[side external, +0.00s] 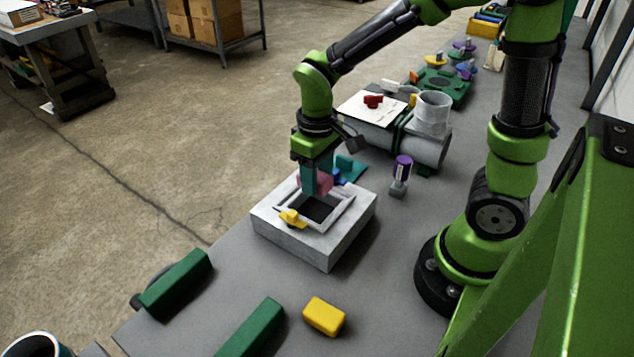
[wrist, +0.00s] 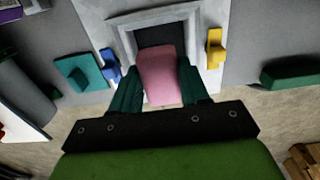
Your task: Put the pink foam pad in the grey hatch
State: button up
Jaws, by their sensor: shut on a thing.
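The pink foam pad (wrist: 160,78) is between the two dark green fingers of my gripper (wrist: 160,95) in the wrist view, and the fingers are shut on it. In the side view the pad (side external: 318,182) is partly hidden behind a finger of my gripper (side external: 312,185). The grey hatch (side external: 345,232) is a square block with a raised frame around a dark opening (side external: 318,208). My gripper holds the pad at the far side of the opening, and in the wrist view the pad's end overlaps the dark opening (wrist: 160,34). I cannot tell whether the pad is inside it.
A yellow latch (side external: 292,218) sits on the hatch frame's near side, and a blue piece (wrist: 111,69) is on the opposite side. A teal part (side external: 350,168) lies behind the block. A purple-topped object (side external: 402,170) stands right. A yellow block (side external: 324,316) and green bars lie in front.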

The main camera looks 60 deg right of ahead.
aim_at(317, 215)
notch_tip(317, 215, down, 8)
jog(key=shift+r, duration=0.1)
jog(key=shift+c, duration=0.6)
jog(key=o, duration=0.9)
jog(key=shift+r, duration=0.1)
notch_tip(317, 215, up, 12)
jog(key=shift+f, duration=0.2)
jog(key=shift+s+a+r+m+t+y, duration=0.1)
jog(key=shift+s+r+m+t+y, duration=0.4)
jog(key=shift+s+r+t, duration=0.9)
jog(key=shift+s+a+r+m+t+y, duration=0.15)
jog(key=shift+s+r+m+t, duration=0.8)
jog(key=shift+r, duration=0.85)
jog(key=shift+s+d+r+m+t+y, duration=0.1)
jog(key=shift+s+r+m+t+y, duration=0.35)
jog(key=shift+s+r+t, duration=0.95)
jog(key=shift+w+r, duration=0.2)
jog(key=shift+w, duration=0.1)
